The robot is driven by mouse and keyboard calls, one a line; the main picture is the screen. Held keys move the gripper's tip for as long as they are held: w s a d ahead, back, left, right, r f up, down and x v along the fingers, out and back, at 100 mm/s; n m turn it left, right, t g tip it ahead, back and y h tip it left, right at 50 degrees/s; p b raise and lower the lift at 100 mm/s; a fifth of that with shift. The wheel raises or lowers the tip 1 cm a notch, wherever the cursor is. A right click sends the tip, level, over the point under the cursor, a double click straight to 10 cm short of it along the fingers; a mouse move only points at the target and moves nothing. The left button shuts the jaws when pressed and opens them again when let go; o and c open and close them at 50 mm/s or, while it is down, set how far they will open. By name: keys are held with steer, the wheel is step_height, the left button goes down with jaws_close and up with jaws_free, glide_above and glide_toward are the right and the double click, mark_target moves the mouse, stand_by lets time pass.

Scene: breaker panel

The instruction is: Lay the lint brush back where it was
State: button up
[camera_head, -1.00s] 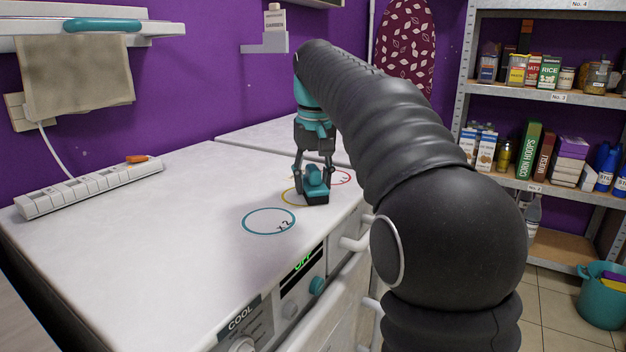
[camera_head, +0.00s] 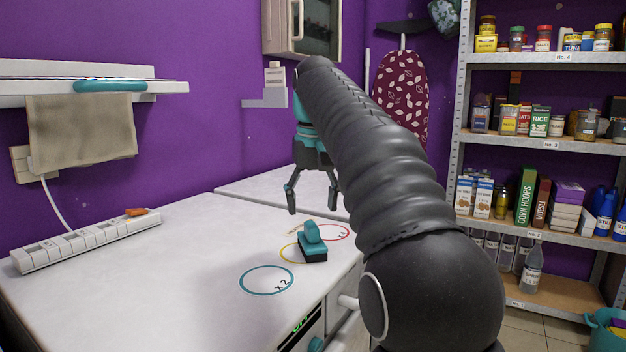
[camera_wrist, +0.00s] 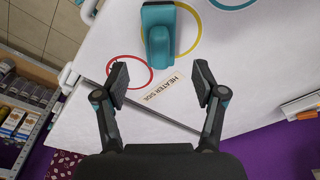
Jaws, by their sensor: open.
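The lint brush (camera_head: 313,243), teal on top with a dark base, rests on the white machine top. It overlaps the yellow circle (camera_head: 288,254) and lies beside the red circle (camera_head: 341,232). In the wrist view the lint brush (camera_wrist: 158,35) lies at the top, beyond my fingertips and partly over the yellow circle (camera_wrist: 196,42). My gripper (camera_head: 312,200) is open and empty, raised above and behind the brush. In the wrist view my gripper (camera_wrist: 160,80) has its fingers spread wide, with a "HEATER SIDE" label between them.
A teal circle marked X2 (camera_head: 266,280) is nearer the front. A white power strip (camera_head: 85,240) lies at the left. An ironing board (camera_head: 402,95) leans at the wall, and a stocked shelf (camera_head: 545,145) stands at the right. The white top's middle is clear.

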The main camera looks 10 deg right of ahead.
mark_target(313, 226)
steer(key=shift+s+r, duration=0.15)
steer(key=shift+r, duration=0.95)
steer(key=shift+s+r, duration=0.1)
steer(key=shift+r, duration=1)
